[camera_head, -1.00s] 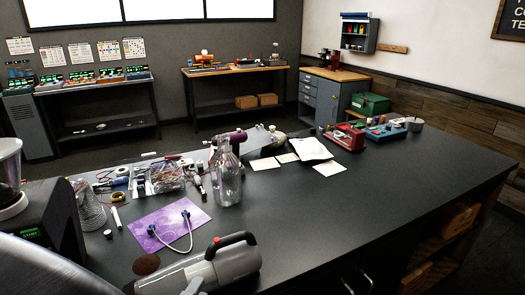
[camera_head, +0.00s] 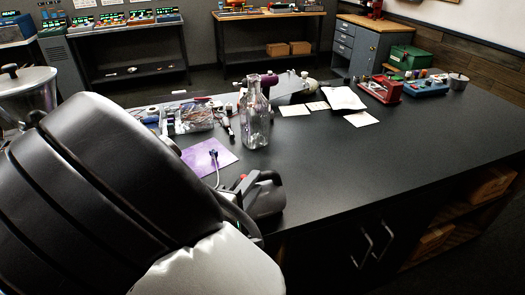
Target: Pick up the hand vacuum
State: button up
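The hand vacuum (camera_head: 268,201) lies at the near edge of the dark worktop (camera_head: 380,150). It is grey with a dark looped handle, and its right end shows. Its left part is hidden behind my black and white arm, which fills the lower left of the view. The end of my arm with the gripper does not show, so I cannot tell how near it is to the vacuum.
A clear glass bottle (camera_head: 255,118) stands behind the vacuum. A purple mat (camera_head: 200,152) with a cable (camera_head: 215,165) lies nearby. Farther back are white papers (camera_head: 341,98), a red device (camera_head: 380,90) and a blue tray (camera_head: 424,89). The worktop's right half is mostly clear.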

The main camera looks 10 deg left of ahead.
jog(key=shift+w+d, duration=0.1)
jog(key=shift+w, duration=0.4)
jog(key=shift+c, duration=0.3)
grip_shut()
jog(key=shift+r, duration=0.1)
